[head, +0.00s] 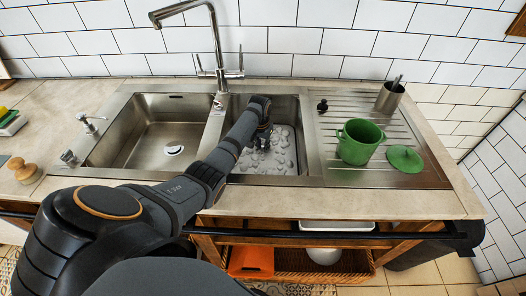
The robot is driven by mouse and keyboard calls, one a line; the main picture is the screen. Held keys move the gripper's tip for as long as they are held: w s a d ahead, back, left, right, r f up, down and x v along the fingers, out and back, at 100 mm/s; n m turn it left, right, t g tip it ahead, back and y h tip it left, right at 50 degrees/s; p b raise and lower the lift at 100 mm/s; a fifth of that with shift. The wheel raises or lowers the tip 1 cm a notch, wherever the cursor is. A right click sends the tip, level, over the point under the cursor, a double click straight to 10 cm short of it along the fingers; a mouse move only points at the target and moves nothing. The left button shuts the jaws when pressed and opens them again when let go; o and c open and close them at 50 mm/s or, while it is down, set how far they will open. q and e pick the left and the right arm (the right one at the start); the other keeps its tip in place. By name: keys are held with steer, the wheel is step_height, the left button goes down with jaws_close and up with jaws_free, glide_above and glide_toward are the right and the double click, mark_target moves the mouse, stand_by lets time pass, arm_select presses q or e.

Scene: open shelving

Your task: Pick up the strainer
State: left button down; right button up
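My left gripper (262,140) is in the right sink basin (297,112), pointing down over a grey pebble-patterned mat (272,158) on its floor. It is small and dark here, and I cannot tell whether its fingers are open or shut or whether they touch anything. I cannot clearly make out a strainer. A round metal piece (174,150) sits at the drain of the left basin, and a small dark knob-like item (322,106) stands on the drainboard's left edge; I cannot tell if either is the strainer. My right gripper is not in view.
A green pot (359,142), its green lid (404,158) and a metal cup with utensils (390,97) stand on the ribbed drainboard. The tall faucet (218,60) rises behind the basins. A soap pump (88,124) and a wooden brush (24,170) are at the left.

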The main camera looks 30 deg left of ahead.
arm_select(q)
steer(key=shift+s+d+f, duration=0.15)
steer(key=shift+s+f, duration=0.15)
steer(key=shift+f, duration=0.25)
steer(key=shift+d, duration=0.15)
steer(key=r, duration=0.2)
steer(key=shift+w+r, duration=0.3)
steer(key=shift+w, duration=0.05)
steer(key=s+d+r+p, duration=0.2)
steer(key=s+d+r, duration=0.7)
steer(key=d+r, duration=0.1)
steer(key=shift+s+r+p, duration=0.3)
steer(key=shift+r+p, duration=0.1)
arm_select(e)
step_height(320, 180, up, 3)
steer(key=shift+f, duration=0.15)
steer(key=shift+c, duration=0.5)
